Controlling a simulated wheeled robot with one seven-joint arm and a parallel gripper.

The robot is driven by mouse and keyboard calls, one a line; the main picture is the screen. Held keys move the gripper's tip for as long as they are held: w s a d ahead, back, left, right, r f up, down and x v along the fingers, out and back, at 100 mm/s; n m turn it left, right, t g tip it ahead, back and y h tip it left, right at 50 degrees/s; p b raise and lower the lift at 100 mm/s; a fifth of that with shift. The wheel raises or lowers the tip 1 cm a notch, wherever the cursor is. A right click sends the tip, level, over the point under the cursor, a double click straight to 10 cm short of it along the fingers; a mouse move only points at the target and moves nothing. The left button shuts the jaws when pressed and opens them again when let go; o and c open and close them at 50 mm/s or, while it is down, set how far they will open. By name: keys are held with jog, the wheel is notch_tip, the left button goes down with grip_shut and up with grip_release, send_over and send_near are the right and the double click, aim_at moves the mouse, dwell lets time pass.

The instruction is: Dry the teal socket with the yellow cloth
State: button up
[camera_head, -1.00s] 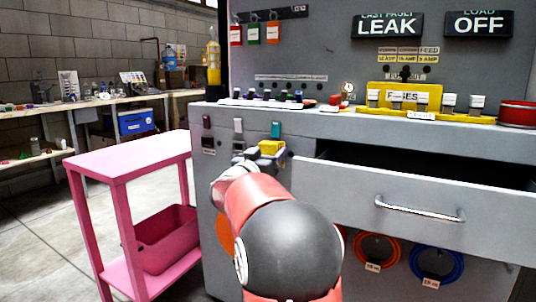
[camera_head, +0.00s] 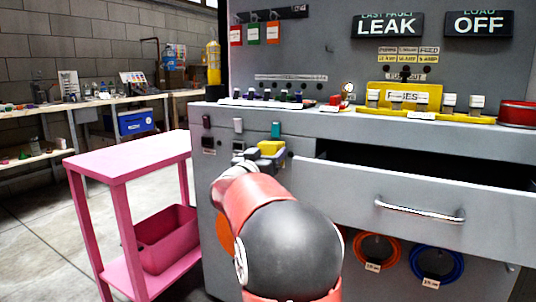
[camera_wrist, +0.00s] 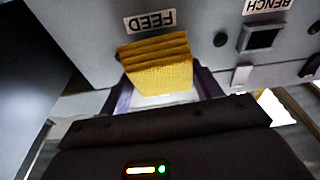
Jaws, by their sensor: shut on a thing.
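The yellow cloth (camera_head: 271,147) is a folded, layered pad at the front of the grey cabinet. My gripper (camera_wrist: 164,88) is shut on it, with a dark finger on each side in the wrist view. There the cloth (camera_wrist: 160,60) is up against or very close to the cabinet face, beside the FEED label (camera_wrist: 150,20). A teal piece (camera_head: 276,130) shows on the cabinet front just above the cloth in the head view. The socket opening below it is hidden behind the cloth and gripper. I cannot tell whether the cloth touches it.
A white piece (camera_head: 238,125) and a dark red piece (camera_head: 206,121) sit left of the teal one. The BENCH socket (camera_wrist: 262,38) is close beside the cloth. An open drawer (camera_head: 420,208) juts out to the right. A pink cart (camera_head: 128,157) stands to the left.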

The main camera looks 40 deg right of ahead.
jog(key=r+v, duration=0.1)
jog(key=v, duration=0.7)
jog(key=shift+a+r, duration=0.25)
jog(key=shift+a, duration=0.3)
jog(key=shift+s, duration=0.1)
notch_tip(320, 180, up, 15)
jog(key=p, duration=1.2)
jog(key=w+a+f+n+t+y+b, duration=0.1)
jog(key=w+a+f+n+t+y, duration=0.35)
jog(key=f, duration=0.65)
jog(key=w+a+f+n+t+y+b, duration=0.1)
jog(key=w+a+f+t+y, duration=0.15)
jog(key=w+a+f, duration=0.5)
jog(key=a+f+n+t+y, duration=0.2)
jog(key=a+f+n+y, duration=0.2)
jog(key=a+f, duration=0.3)
jog(key=a+f+n+t+y, duration=0.3)
jog(key=a+f+y, duration=0.4)
jog(key=f, duration=0.5)
jog(key=shift+a+f+n, duration=0.15)
jog(key=shift+a+n, duration=0.2)
jog(key=shift+s, duration=0.1)
